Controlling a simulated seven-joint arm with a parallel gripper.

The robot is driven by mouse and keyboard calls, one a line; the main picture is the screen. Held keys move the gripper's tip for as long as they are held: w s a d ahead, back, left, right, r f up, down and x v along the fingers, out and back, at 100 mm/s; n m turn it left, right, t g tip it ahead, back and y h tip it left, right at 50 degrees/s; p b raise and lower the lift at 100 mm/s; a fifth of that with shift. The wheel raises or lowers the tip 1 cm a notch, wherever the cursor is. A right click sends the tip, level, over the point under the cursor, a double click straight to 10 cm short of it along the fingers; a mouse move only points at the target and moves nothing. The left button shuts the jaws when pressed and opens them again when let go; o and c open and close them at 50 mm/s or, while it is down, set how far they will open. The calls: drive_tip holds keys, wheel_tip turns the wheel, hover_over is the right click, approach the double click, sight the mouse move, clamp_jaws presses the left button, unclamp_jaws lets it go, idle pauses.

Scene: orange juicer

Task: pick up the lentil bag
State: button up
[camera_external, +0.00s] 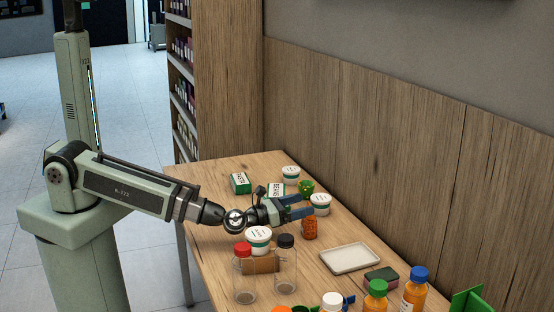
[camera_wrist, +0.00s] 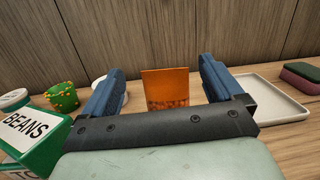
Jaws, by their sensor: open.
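The likely lentil bag is an upright orange pouch with a speckled lower part; it stands on the table in the external view (camera_external: 309,229) and in the wrist view (camera_wrist: 165,87). My gripper (camera_external: 300,207) is open, with its two blue fingers low over the table and close to the pouch. In the wrist view, the pouch appears between the fingers of my gripper (camera_wrist: 161,70), with a gap on each side. I cannot tell how far the fingertips reach along it. The black palm edge hides the pouch's foot.
A green-and-white beans box (camera_wrist: 30,130) and a green dotted object (camera_wrist: 62,97) lie left of the fingers. A white tray (camera_external: 350,258) and a sponge (camera_external: 381,278) lie to the right. Tubs (camera_external: 320,204) and clear jars (camera_external: 285,268) stand around. A wooden wall (camera_external: 360,125) backs the table.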

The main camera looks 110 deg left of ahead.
drive_tip(key=shift+m+h, duration=0.7)
drive_tip(key=shift+h, duration=0.2)
drive_tip(key=f, duration=0.1)
drive_tip(key=s+d+f, duration=0.1)
drive_tip(key=f, duration=0.2)
drive_tip(key=shift+s+d, duration=0.15)
drive_tip(key=shift+s, duration=0.1)
drive_tip(key=shift+f, duration=0.25)
drive_tip(key=shift+x, duration=3.75)
drive_tip(key=shift+d+f, duration=0.1)
drive_tip(key=c, duration=1.1)
drive_tip(key=shift+o, duration=0.2)
